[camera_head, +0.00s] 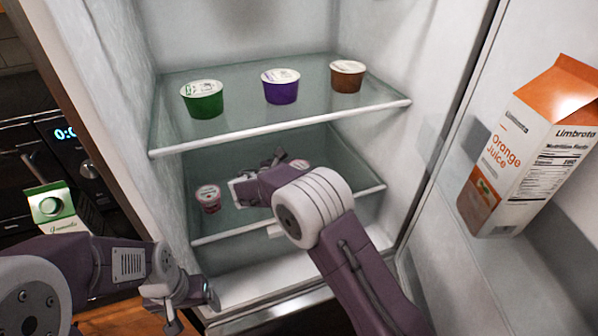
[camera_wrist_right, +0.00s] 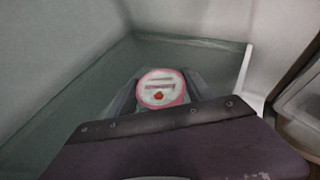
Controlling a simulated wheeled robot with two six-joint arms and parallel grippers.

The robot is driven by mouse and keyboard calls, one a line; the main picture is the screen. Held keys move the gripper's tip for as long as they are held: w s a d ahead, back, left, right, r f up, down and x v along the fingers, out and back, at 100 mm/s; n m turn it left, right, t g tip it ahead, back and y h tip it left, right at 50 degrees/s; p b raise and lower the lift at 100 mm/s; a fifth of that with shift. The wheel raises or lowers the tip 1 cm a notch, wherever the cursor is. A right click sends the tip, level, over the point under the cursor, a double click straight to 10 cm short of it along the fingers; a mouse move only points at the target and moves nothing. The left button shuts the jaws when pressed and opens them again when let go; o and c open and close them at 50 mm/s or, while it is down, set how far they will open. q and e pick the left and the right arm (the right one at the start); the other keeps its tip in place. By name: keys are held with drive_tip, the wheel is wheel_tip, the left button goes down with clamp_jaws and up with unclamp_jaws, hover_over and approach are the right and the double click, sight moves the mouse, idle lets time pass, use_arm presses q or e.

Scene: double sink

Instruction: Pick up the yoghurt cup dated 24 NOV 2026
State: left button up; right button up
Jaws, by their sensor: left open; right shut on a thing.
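My right gripper (camera_head: 283,160) reaches over the middle glass shelf of the fridge, shut on a pink yoghurt cup (camera_wrist_right: 160,90) with a strawberry on its white lid. In the head view only a bit of this cup's lid (camera_head: 301,164) shows behind the gripper. Another pink cup (camera_head: 208,198) stands on the same shelf to the left. A green cup (camera_head: 203,100), a purple cup (camera_head: 281,88) and a brown cup (camera_head: 347,77) stand on the upper shelf. No date is readable on any lid. My left gripper (camera_head: 190,300) is open and empty outside the fridge, at the lower left.
An orange juice carton (camera_head: 528,150) stands in the open door at the right. A green and white carton (camera_head: 53,207) stands outside at the left. The upper shelf's front edge (camera_head: 285,129) runs above my right gripper. The side wall lies left of the shelves.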

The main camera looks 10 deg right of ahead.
sight(301, 168)
drive_tip(key=r, duration=0.3)
drive_tip(key=shift+s+d, duration=0.25)
drive_tip(key=shift+s, duration=0.05)
drive_tip(key=s+d+r, duration=0.6)
drive_tip(key=s, duration=0.3)
drive_tip(key=shift+r, duration=0.2)
